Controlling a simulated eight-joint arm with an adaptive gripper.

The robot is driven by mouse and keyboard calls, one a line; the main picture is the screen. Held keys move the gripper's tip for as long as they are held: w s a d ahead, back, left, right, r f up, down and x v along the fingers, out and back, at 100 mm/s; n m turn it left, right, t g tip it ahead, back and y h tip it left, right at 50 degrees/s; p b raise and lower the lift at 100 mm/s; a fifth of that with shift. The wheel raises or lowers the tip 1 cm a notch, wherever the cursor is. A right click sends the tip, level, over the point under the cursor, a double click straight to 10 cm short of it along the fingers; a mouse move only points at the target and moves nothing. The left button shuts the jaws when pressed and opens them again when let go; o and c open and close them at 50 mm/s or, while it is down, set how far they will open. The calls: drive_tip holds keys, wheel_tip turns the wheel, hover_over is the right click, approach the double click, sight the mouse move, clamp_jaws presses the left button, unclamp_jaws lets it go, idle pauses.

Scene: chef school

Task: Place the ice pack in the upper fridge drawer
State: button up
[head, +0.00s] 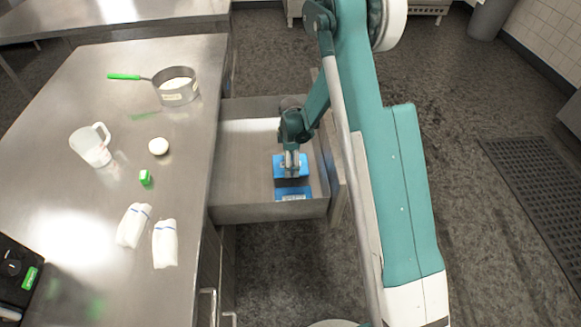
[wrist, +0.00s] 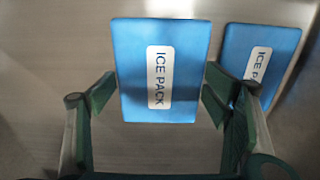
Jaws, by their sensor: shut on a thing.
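A blue ice pack (head: 301,169) with a white "ICE PACK" label is held between the two fingers of my gripper (head: 291,160). In the wrist view the held ice pack (wrist: 160,60) is between the fingertips. It is inside the outline of the open metal drawer (head: 245,165); I cannot tell whether it touches the drawer floor. A second ice pack (head: 293,194) lies beside it, towards the drawer's near wall. This second pack shows at the right of the wrist view (wrist: 258,60), partly behind a finger.
The steel counter (head: 60,185) left of the drawer holds a green-handled pan (head: 178,93), a measuring jug (head: 91,147), a round white item (head: 158,146), a small green item (head: 145,178) and two white packets (head: 165,243). Floor is clear right of my arm, up to a black mat (head: 535,170).

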drive_tip(key=shift+f+b, duration=0.3)
drive_tip(key=shift+f, duration=1.15)
drive_tip(key=shift+f, duration=0.2)
drive_tip(key=o, duration=1)
drive_tip(key=shift+o, duration=0.2)
drive_tip(key=shift+r, duration=0.15)
wheel_tip(320, 180, up, 12)
drive_tip(key=p, duration=0.3)
drive_tip(key=shift+r, duration=0.1)
